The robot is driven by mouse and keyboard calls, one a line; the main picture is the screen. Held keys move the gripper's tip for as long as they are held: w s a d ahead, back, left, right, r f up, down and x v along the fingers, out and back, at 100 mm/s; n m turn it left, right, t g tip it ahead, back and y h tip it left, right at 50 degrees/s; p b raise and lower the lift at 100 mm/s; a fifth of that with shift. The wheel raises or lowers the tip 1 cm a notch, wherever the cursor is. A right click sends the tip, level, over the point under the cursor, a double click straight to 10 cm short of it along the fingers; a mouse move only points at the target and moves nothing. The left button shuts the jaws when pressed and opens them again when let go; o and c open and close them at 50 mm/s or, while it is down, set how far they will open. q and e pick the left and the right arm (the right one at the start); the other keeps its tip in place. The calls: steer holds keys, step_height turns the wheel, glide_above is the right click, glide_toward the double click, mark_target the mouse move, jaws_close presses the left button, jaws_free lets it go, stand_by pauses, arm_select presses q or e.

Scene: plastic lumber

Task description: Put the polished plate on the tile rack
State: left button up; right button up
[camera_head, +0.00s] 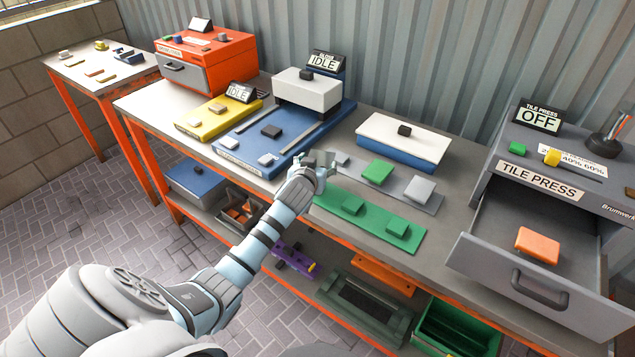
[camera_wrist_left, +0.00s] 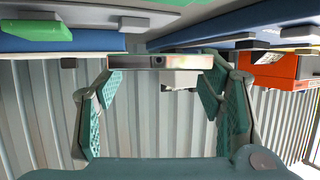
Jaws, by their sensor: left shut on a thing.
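My left gripper (camera_head: 318,168) is shut on the shiny polished plate (camera_head: 324,159), at the left end of a grey strip. In the left wrist view the plate (camera_wrist_left: 140,62) spans the space between the two green-padded fingers of the left gripper (camera_wrist_left: 160,75). The grey strip (camera_head: 404,190) bears a green tile (camera_head: 377,172) and grey tiles, one of them at its right end (camera_head: 419,189). A green strip (camera_head: 373,230) with two green blocks lies in front. I cannot tell which strip is the tile rack. Whether the plate touches a surface is unclear. My right gripper is out of view.
The tile press (camera_head: 542,192) has its drawer open (camera_head: 515,290), with an orange tile (camera_head: 538,245) inside. A white-and-blue box (camera_head: 404,140) stands behind the grey strip. A blue machine with a white head (camera_head: 307,92) stands behind and left of my gripper.

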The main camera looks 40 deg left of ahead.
arm_select(q)
step_height(320, 180, down, 5)
steer(key=shift+r+b, duration=0.2)
steer(key=shift+b, duration=0.4)
steer(key=o, duration=1.3)
steer(key=shift+o, duration=0.2)
steer(key=shift+r, duration=0.15)
